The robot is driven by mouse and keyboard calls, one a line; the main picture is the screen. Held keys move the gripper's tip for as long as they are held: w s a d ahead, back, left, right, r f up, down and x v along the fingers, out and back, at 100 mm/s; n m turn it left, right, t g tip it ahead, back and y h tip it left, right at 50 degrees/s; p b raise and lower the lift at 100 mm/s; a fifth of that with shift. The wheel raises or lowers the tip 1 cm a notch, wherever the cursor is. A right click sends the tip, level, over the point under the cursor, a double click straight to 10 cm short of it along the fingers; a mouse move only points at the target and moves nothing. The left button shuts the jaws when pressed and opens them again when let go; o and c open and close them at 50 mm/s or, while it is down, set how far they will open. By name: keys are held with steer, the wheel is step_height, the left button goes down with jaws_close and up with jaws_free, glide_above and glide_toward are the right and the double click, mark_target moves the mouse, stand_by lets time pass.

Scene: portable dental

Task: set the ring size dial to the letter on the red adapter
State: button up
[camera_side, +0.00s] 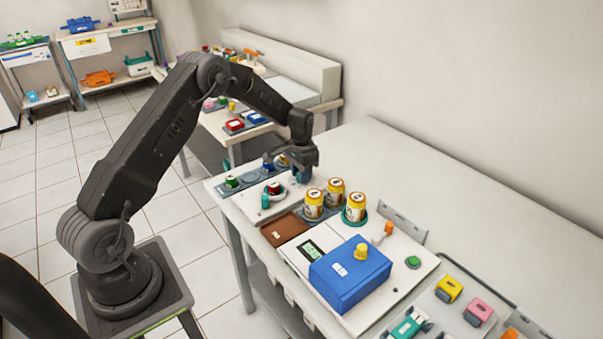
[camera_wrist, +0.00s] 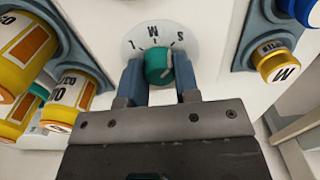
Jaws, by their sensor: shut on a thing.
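In the wrist view my gripper (camera_wrist: 160,78) is shut on the teal dial knob (camera_wrist: 157,64), one blue-grey finger on each side. The white dial plate (camera_wrist: 132,42) carries the letters L, M and S, upside down in this view. The knob has a pale pointer mark; I cannot tell for certain which letter it faces. In the side view my gripper (camera_side: 303,174) is low over the panel and hides the dial.
Several adapters stand in a grey rack, including a green one (camera_side: 232,181) and a gold one marked M (camera_wrist: 277,62). Orange-and-white jars (camera_side: 314,205) stand close right of my gripper. A blue box (camera_side: 349,274) and brown pad (camera_side: 284,229) are nearer the front.

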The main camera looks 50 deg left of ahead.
stand_by(0.3)
steer(key=o, duration=0.9)
steer(key=shift+r, duration=0.1)
step_height(320, 180, up, 14)
steer(key=shift+f, duration=0.15)
